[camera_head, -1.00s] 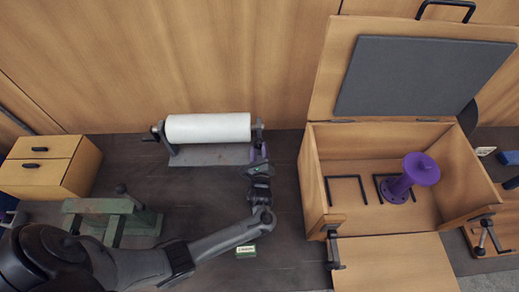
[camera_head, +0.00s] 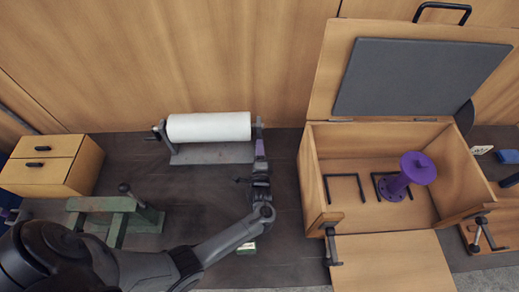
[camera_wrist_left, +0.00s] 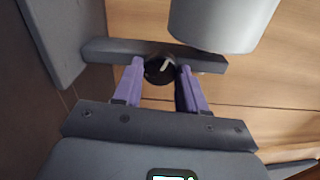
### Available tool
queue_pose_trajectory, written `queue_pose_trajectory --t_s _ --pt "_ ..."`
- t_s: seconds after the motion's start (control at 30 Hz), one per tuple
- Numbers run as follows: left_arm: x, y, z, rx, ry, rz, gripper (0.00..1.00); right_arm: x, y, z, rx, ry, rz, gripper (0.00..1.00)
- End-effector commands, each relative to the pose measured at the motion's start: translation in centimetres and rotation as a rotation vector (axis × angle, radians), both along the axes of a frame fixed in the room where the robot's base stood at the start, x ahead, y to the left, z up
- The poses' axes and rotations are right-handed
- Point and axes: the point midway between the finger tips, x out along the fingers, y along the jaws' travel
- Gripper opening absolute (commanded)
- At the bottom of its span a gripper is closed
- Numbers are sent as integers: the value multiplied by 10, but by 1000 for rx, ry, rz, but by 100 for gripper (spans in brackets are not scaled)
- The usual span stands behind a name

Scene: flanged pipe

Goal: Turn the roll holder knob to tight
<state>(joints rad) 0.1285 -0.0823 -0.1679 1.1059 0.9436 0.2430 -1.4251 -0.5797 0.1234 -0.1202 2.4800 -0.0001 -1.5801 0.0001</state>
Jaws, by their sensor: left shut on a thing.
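The roll holder (camera_head: 212,153) stands against the back wall and bears a white roll (camera_head: 208,127), which also shows in the left wrist view (camera_wrist_left: 222,22). Its round black knob (camera_wrist_left: 160,69), with a pale pointer mark, sits on the holder's grey end bar (camera_wrist_left: 105,50). My left gripper (camera_head: 260,143) is at the holder's right end. In the left wrist view its purple fingers (camera_wrist_left: 160,72) are on both sides of the knob, shut on it. In the head view the knob is too small to make out.
An open wooden box (camera_head: 312,185) holding a purple spool (camera_head: 408,175) stands to the right. A green stand (camera_head: 118,212) and a small drawer unit (camera_head: 48,168) are on the left. A small labelled box (camera_head: 246,248) lies beside my left forearm. Dark table surface is clear around the holder's front.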

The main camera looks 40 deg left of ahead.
Motion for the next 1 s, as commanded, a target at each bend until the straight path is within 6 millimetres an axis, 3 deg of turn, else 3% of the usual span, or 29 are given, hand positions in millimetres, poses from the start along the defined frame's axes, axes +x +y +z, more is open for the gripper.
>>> queue_pose_trajectory --t_s 0.43,1.0 --pt "0 0 0 -216 -193 1 11 0 2 -2 8 0 -5 67" --pt "0 1 0 -268 -238 1 11 0 0 -2 -1 1 1 67"
